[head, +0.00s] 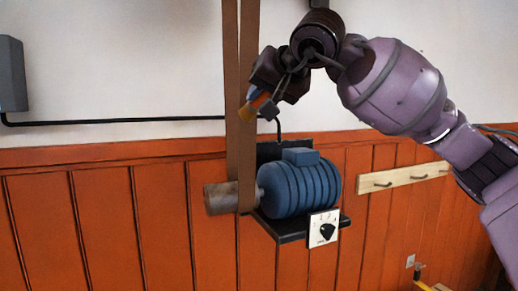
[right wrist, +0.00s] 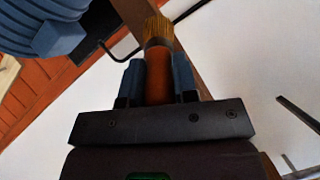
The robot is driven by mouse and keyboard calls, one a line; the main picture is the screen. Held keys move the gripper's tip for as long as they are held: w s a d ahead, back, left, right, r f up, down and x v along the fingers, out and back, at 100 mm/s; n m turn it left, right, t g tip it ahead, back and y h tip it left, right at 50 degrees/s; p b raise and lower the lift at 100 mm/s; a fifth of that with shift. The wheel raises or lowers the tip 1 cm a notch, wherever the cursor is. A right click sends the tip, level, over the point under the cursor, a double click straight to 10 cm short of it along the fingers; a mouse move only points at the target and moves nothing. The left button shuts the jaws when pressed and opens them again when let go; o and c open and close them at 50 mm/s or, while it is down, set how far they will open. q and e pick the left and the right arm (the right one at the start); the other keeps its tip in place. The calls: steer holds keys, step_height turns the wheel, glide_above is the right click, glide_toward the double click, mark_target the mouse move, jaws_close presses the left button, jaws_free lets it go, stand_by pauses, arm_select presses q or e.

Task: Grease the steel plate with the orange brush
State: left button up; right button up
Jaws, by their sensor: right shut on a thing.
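My right gripper (head: 262,98) is raised in front of the wall, at the upper middle of the head view. It is shut on the orange brush (right wrist: 159,76), whose orange handle sits between the two blue-grey fingers in the right wrist view (right wrist: 158,92). The brush's yellow-brown bristles (right wrist: 158,29) point away from the gripper. In the head view the bristles (head: 247,111) point down and left, and they overlap the brown belt in the picture. I cannot tell whether they touch it. The steel plate is not in view. My left gripper is not in view.
A blue motor (head: 300,187) sits on a black wall shelf (head: 290,232), with a dial switch (head: 324,230) at its front. A brown belt (head: 240,60) runs up from its pulley (head: 222,198). A peg rail (head: 400,178) and a grey box (head: 12,75) are on the wall.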

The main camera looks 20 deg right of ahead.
steer(key=shift+m+t+h, duration=0.3)
steer(key=shift+m+t, duration=0.2)
steer(key=shift+t, duration=0.2)
steer(key=s+r, duration=0.1)
steer(key=r, duration=0.3)
steer(key=s+d+r, duration=0.1)
steer(key=r, duration=0.4)
steer(key=s+r+p, duration=0.1)
steer(key=r, duration=0.4)
steer(key=shift+s+d, duration=0.2)
steer(key=shift+d, duration=0.05)
steer(key=s+d+r+m+t+h, duration=0.1)
steer(key=s+d+r+t, duration=0.1)
steer(key=r, duration=0.6)
steer(key=s+d+r+t+p, duration=0.1)
steer(key=s+d+r+t, duration=0.1)
steer(key=s+d+r, duration=0.3)
steer(key=s+d+r+m+t+h, duration=0.1)
steer(key=s+d+r, duration=0.3)
steer(key=r, duration=0.7)
steer(key=shift+d+r+m+t+h+p, duration=0.1)
steer(key=shift+d+m+t+h+p, duration=0.25)
steer(key=shift+t, duration=0.25)
steer(key=shift+w+a, duration=0.15)
steer(key=shift+w, duration=1.3)
steer(key=shift+w+a, duration=0.1)
steer(key=shift+w, duration=1.3)
steer(key=shift+w, duration=0.9)
